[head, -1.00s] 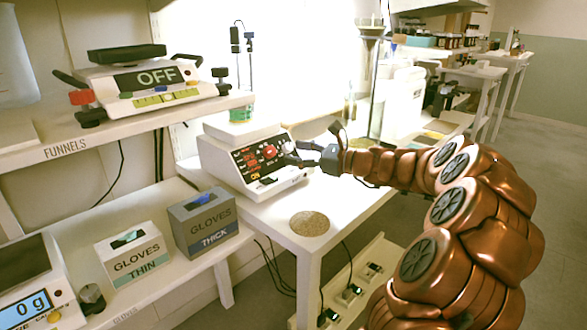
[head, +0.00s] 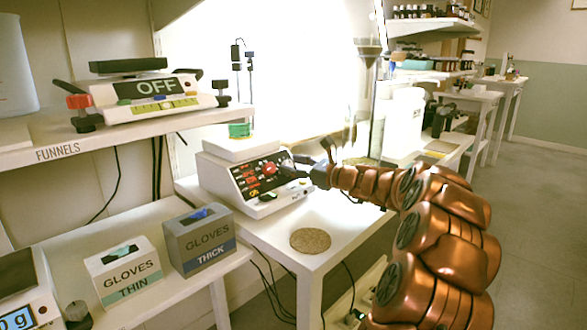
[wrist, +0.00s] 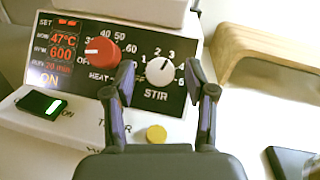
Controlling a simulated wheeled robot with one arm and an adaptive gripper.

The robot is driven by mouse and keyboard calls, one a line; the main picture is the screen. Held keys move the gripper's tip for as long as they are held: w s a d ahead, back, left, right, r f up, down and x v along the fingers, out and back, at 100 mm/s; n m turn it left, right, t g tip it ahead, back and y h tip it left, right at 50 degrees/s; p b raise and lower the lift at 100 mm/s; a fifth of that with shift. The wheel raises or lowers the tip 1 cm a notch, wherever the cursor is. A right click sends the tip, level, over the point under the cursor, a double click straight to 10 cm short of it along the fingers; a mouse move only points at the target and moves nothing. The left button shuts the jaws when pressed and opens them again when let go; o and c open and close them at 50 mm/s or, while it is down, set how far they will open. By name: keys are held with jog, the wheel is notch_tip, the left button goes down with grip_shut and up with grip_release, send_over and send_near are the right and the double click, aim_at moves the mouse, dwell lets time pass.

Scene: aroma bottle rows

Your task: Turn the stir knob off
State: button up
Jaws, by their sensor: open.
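The stir knob (wrist: 159,71) is a white dial on the dark panel of the hotplate in the wrist view, with numbers around it and STIR printed below. Its pointer is toward the upper right, near 2 or 3. My gripper (wrist: 160,82) is open, its two dark fingers reaching toward the panel on either side of the stir knob's image; I cannot tell whether they touch it. In the head view my gripper (head: 297,169) is at the right end of the panel of the hotplate (head: 240,178) and hides the stir knob.
A red HEAT knob (wrist: 102,52) sits left of the stir knob. A lit switch (wrist: 42,104) and a yellow button (wrist: 156,134) are lower on the hotplate. A wooden piece (wrist: 270,60) stands to the right. A round cork mat (head: 310,240) lies in front of the hotplate.

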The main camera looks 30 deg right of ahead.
jog(key=shift+c, duration=0.3)
grip_shut()
jog(key=shift+a, duration=0.15)
